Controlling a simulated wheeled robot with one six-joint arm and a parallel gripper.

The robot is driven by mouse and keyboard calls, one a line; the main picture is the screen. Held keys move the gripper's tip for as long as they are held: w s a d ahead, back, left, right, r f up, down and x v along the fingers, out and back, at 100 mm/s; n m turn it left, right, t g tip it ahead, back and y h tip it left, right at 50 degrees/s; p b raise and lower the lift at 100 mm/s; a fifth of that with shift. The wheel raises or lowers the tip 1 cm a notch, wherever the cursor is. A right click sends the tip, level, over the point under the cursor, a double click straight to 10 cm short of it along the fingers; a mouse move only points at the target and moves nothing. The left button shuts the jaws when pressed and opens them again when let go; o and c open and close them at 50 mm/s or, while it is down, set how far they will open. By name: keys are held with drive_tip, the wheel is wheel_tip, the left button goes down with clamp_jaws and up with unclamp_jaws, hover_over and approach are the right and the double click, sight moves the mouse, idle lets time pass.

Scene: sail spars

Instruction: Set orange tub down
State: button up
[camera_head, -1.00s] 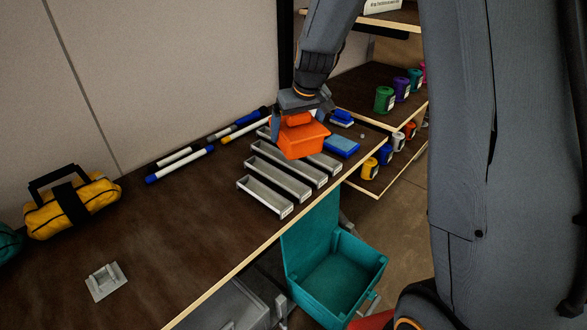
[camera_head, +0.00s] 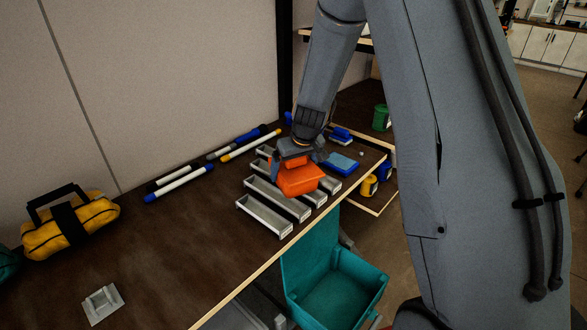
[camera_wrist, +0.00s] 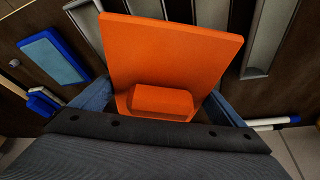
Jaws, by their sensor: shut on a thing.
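My gripper (camera_head: 294,163) is shut on the orange tub. In the head view the tub is over the grey metal trays on the dark table; whether it touches them cannot be told. In the wrist view the orange tub (camera_wrist: 170,55) fills the middle, slightly tilted, with the blue-grey fingers of my gripper (camera_wrist: 160,104) on both sides of its raised block. The tub hides parts of the trays behind it.
Several grey trays (camera_head: 264,216) lie side by side on the table (camera_head: 190,235). A blue pad (camera_head: 341,163) lies right of the tub. Spars (camera_head: 180,184) lie along the wall. A yellow bag (camera_head: 69,225) stands left. A teal box (camera_head: 330,292) is open below the table edge.

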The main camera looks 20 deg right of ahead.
drive_tip(key=shift+f+b, duration=0.5)
drive_tip(key=shift+b, duration=0.2)
drive_tip(key=o, duration=1)
drive_tip(key=shift+r, duration=0.1)
